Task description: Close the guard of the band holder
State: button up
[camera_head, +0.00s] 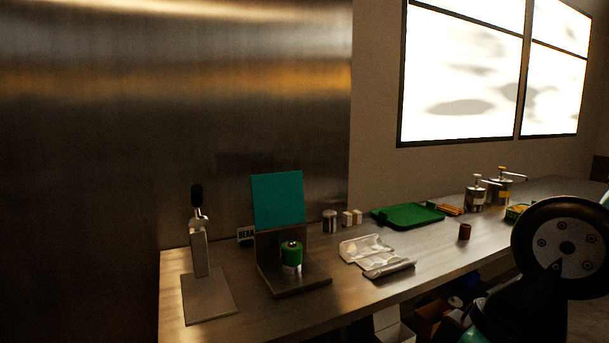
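What looks like the band holder (295,289) stands on the left part of the steel counter, with a flat metal base and an upright back plate. A green roll with a dark knob on top (291,254) sits on its base. A teal panel (278,201), which appears to be the guard, stands raised above the back plate, leaning slightly back. The roll is uncovered in front of it. My gripper is not in view; only a dark round joint of my arm shows at the right edge, well apart from the holder.
A lever press (199,252) stands left of the holder. To the right lie crumpled foil-like wraps (375,256), a shaker (329,221), a green tray (408,215), a brown cup (465,231) and pump dispensers (476,197). Boxes (392,328) sit below the counter.

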aim_at(278, 198)
jog(key=z, duration=0.6)
jog(key=i, duration=1.6)
jog(key=u, duration=0.85)
jog(key=i, duration=0.8)
jog(key=u, duration=0.85)
